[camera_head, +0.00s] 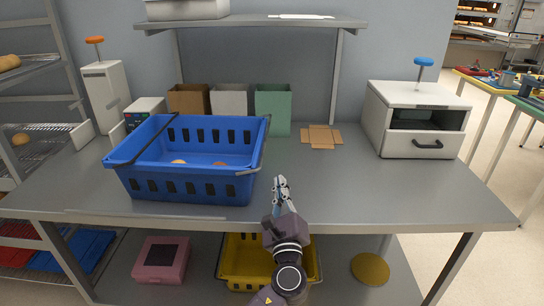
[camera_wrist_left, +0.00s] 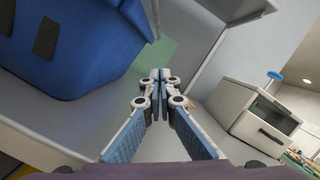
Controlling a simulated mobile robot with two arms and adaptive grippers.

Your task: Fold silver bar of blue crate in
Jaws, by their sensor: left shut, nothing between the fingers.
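The blue crate (camera_head: 190,188) stands upright on the grey worktable (camera_head: 350,195), with a few small round items inside. A thin silver bar (camera_head: 264,146) runs along its right side near the rim, and a dark bar (camera_head: 142,139) runs along its left rim. My left gripper (camera_head: 280,182) is just right of the crate, apart from it, its fingers shut and empty. In the left wrist view the closed fingers (camera_wrist_left: 160,76) point past the crate (camera_wrist_left: 75,45), whose wall fills the upper left. My right gripper is not in view.
Brown, white and green bags (camera_head: 273,108) stand behind the crate. A flat cardboard piece (camera_head: 321,137) and a white oven-like box (camera_head: 415,105) are farther right. A shelf (camera_head: 240,20) hangs above. A yellow crate (camera_head: 236,262) sits below. The table's front right is clear.

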